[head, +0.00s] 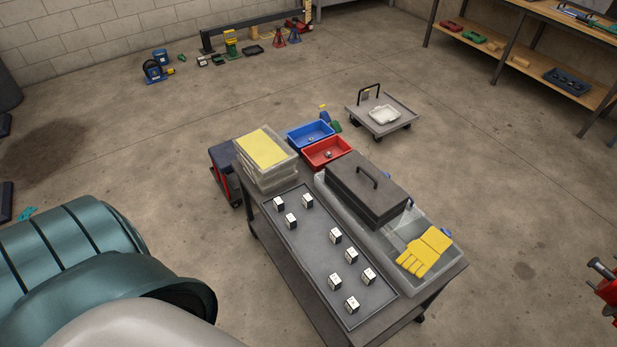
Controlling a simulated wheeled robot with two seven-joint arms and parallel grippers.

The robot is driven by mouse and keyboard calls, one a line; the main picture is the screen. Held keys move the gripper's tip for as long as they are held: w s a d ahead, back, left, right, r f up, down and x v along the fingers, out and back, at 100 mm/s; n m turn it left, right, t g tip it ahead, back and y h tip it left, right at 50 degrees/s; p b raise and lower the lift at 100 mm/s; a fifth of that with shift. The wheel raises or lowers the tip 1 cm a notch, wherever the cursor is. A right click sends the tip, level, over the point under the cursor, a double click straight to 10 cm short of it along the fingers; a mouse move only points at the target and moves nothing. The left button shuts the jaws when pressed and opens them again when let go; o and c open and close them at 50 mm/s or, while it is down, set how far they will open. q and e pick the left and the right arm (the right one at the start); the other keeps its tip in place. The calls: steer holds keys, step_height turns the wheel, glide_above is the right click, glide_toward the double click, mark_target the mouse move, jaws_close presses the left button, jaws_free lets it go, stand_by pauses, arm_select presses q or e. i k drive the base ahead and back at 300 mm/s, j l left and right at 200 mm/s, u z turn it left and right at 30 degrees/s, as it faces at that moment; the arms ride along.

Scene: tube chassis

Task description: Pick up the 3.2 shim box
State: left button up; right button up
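Several small white-and-black shim boxes stand apart on a grey tray (294,250) on top of a dark cart. One box (279,204) is at the tray's far left end, with others at its far edge (308,201) and just nearer (291,221). More stand around the middle (335,236) and near end: one box (351,255), another box (369,276) and the nearest box (352,304). Their labels are too small to read, so I cannot tell which is the 3.2 shim box. Neither gripper shows in the head view.
Clear boxes with a yellow top (260,148), a blue bin (310,134) and a red bin (327,152) are at the far end. Floor left of the cart is mostly clear.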

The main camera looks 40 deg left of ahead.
mark_target(351, 255)
steer(key=i+l+u, duration=0.2)
steer(key=l+u, duration=0.15)
steer(key=u, duration=0.15)
steer(key=i+l+u, duration=0.1)
steer(key=l+u, duration=0.25)
steer(key=u, duration=0.15)
steer(key=l+u, duration=0.75)
steer(key=i+l+u, duration=0.1)
steer(key=l+u, duration=0.2)
steer(key=l, duration=0.2)
